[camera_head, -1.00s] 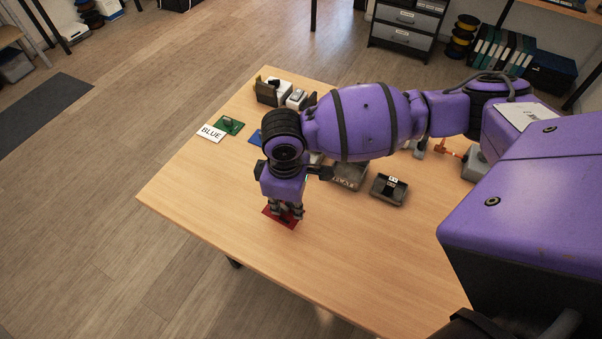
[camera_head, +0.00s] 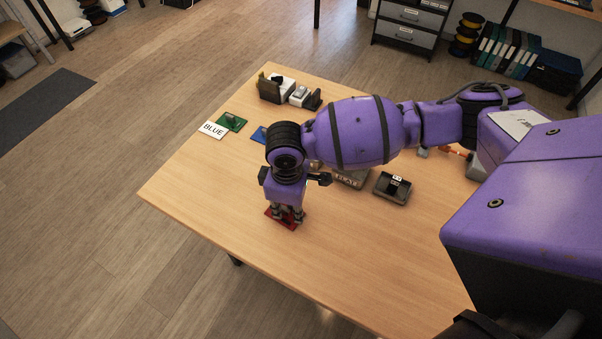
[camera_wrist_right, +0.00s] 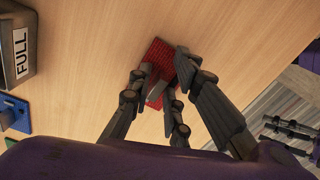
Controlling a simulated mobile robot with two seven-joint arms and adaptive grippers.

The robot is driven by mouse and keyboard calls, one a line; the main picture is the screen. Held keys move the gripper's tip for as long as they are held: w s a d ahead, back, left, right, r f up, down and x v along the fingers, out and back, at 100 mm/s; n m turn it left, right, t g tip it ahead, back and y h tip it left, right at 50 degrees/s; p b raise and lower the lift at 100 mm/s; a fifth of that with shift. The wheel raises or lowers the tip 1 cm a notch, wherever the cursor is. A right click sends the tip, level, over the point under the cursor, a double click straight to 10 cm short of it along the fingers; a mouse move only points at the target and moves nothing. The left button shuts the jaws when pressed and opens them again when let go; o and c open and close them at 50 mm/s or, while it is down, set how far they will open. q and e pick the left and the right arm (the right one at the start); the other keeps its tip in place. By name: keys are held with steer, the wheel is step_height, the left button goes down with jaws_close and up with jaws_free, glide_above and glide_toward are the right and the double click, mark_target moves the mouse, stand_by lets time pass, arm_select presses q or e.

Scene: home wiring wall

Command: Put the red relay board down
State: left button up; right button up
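The red relay board (camera_head: 281,222) is at the fingertips of my right gripper (camera_head: 287,214), low over the near left part of the wooden table (camera_head: 350,255). In the right wrist view the red board (camera_wrist_right: 158,52) shows between and beyond the dark fingers (camera_wrist_right: 163,75), which close around a grey part on it. The fingers hide part of the board. I cannot tell whether the board's underside touches the table.
A green board (camera_head: 232,122) with a BLUE card (camera_head: 212,130) lies at the table's left edge. A partly hidden blue board (camera_head: 258,135), a labelled tray (camera_head: 352,179) and a dark grey tray (camera_head: 392,188) lie behind the gripper. The table front is clear.

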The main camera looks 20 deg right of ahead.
steer(key=shift+o, duration=0.2)
steer(key=shift+w+r, duration=0.1)
step_height(320, 180, up, 12)
steer(key=p, duration=0.1)
steer(key=shift+r, duration=0.15)
stand_by(0.3)
